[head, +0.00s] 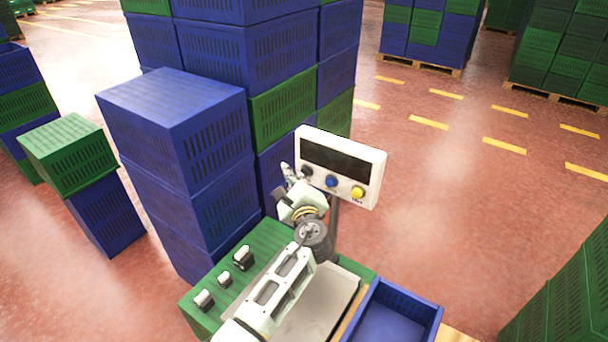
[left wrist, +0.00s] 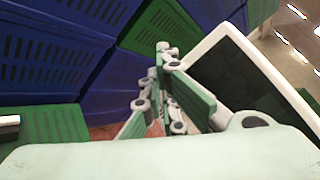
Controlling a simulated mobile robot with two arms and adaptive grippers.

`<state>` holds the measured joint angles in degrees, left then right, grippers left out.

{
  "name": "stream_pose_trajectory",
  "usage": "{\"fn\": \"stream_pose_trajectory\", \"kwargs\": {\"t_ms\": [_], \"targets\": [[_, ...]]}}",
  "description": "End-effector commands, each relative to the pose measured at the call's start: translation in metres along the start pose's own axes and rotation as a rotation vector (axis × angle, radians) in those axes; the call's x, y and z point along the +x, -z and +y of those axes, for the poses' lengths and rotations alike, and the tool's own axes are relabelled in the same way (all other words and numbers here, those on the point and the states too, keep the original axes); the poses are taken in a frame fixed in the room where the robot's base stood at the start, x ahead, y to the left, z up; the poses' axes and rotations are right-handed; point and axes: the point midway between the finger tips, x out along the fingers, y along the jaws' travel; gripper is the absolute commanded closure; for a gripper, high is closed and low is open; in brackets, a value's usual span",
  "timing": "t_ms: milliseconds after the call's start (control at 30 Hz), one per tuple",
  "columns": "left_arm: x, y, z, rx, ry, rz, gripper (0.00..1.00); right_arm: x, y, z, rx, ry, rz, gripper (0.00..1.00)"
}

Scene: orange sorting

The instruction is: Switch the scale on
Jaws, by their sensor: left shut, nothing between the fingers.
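The scale's white display box (head: 371,168) stands on a dark post (head: 334,215), and its screen (head: 340,160) is dark. Below the screen are a black button (head: 307,171), a blue button (head: 332,181) and a yellow button (head: 357,192). The scale's grey plate (head: 335,295) is partly hidden by my left arm. My left gripper (head: 286,170) is shut and empty, just left of the black button. In the left wrist view its fingers (left wrist: 164,48) are beside the left edge of the display box (left wrist: 222,38). I cannot tell whether they touch it. My right gripper is out of view.
Stacked blue and green crates (head: 250,55) rise close behind and left of the gripper. A green surface (head: 240,285) with several small black-and-white items (head: 243,257) is at the lower left. An open blue crate (head: 427,312) stands right of the plate.

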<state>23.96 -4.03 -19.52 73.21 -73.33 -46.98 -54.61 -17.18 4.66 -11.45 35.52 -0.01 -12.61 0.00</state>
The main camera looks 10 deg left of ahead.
Motion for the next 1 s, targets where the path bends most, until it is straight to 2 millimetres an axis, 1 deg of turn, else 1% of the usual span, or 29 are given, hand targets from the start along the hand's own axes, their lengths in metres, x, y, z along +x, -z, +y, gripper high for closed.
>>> {"fn": "stream_pose_trajectory", "kwargs": {"t_ms": [1000], "targets": [[0.006,0.0044,-0.0043,0.0,0.0,0.0,1.0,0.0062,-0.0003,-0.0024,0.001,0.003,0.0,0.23]]}}
